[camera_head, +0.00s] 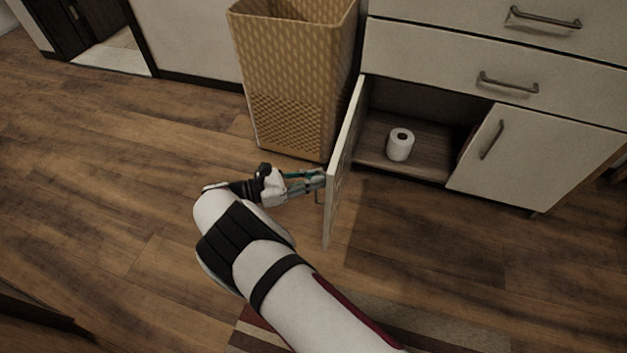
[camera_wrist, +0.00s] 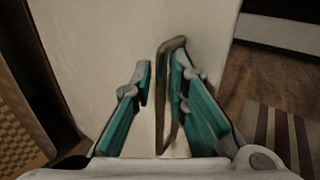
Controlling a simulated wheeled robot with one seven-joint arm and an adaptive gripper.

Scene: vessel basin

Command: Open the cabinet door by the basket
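The white cabinet door (camera_head: 344,150) beside the basket stands swung wide open, seen nearly edge-on in the head view. Its outer face fills the middle of the wrist view (camera_wrist: 95,40). The door's dark bar handle (camera_wrist: 166,95) runs between the two teal fingers of my gripper (camera_wrist: 161,70). The fingers are apart; the handle lies close to the right finger, with a clear gap to the left finger. In the head view my gripper (camera_head: 318,180) is at the outer face of the door; the handle is mostly hidden there.
The tall wicker basket (camera_head: 290,80) stands left of the cabinet, close behind the door. A toilet paper roll (camera_head: 400,145) stands inside the open compartment. The right cabinet door (camera_head: 540,160) is shut, with drawers above. A striped rug (camera_head: 400,325) lies in front; wooden floor at left is clear.

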